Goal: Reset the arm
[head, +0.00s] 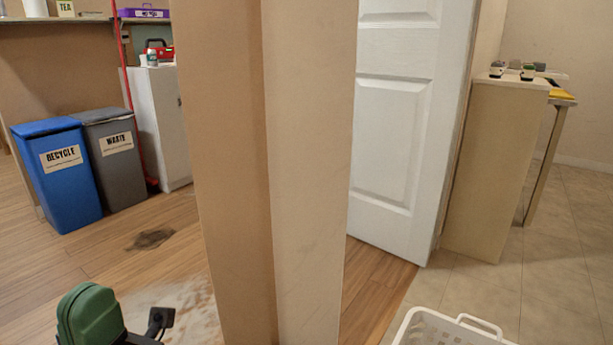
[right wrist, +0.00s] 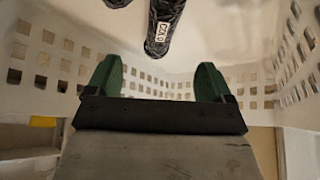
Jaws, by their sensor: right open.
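My left gripper (head: 90,315) shows at the bottom left of the head view as a rounded green finger with black parts. Only one finger is clear, so its opening cannot be judged. My right gripper (right wrist: 158,80) shows in the right wrist view with its two green fingers wide apart and nothing visible between them. White perforated basket walls (right wrist: 60,65) surround it in that view. A white basket (head: 450,330) also shows at the bottom right of the head view, partly cut off. The right gripper is not visible in the head view.
A beige wall post (head: 270,170) stands mid-view, with a white door (head: 400,110) to its right. Blue (head: 57,175) and grey (head: 113,160) bins stand left. A wooden stand (head: 495,170) is right. Dark tubular shapes (right wrist: 163,25) with lettering show in the wrist view, unidentified.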

